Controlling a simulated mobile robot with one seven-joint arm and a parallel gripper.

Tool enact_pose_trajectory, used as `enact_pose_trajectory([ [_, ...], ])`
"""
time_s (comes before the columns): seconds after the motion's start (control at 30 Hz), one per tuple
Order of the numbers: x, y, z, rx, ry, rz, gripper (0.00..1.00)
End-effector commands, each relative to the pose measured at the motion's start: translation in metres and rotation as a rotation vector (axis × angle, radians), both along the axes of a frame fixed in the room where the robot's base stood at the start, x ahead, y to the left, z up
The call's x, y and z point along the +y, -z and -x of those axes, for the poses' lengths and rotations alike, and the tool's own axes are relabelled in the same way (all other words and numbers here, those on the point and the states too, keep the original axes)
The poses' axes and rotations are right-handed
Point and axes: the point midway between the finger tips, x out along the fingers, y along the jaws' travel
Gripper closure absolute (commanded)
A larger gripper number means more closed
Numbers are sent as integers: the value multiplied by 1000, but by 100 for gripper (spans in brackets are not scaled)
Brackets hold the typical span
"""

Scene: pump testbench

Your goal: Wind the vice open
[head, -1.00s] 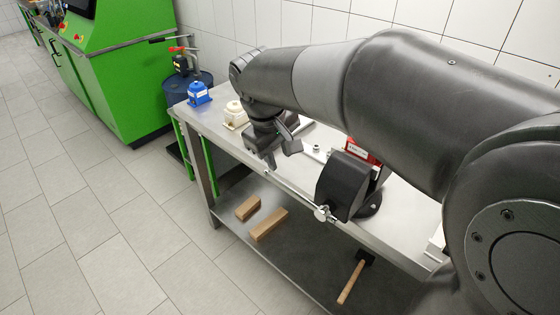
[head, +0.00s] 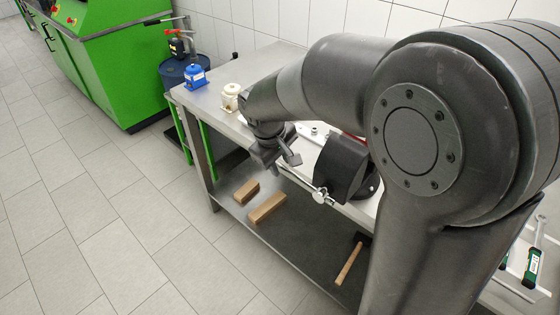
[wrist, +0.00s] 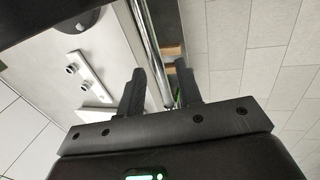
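The vice (head: 341,168) is a dark, blocky body at the front edge of the steel table. Its metal handle (head: 321,196) sticks out at the front, over the edge. A shiny long edge or bar (wrist: 146,40) runs past the fingers; I cannot tell which. My arm hides part of the vice's right side.
A pale plate with fittings (wrist: 88,75) lies beside my fingers. Wooden blocks (head: 267,207) and a hammer (head: 349,262) lie on the lower shelf. Open floor lies in front.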

Motion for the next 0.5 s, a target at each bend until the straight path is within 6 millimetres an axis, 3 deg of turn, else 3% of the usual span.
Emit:
enact_pose_trajectory([
  [0.23, 0, 0, 0, 0, 1, 0, 69],
  [0.5, 0, 0, 0, 0, 1, 0, 91],
])
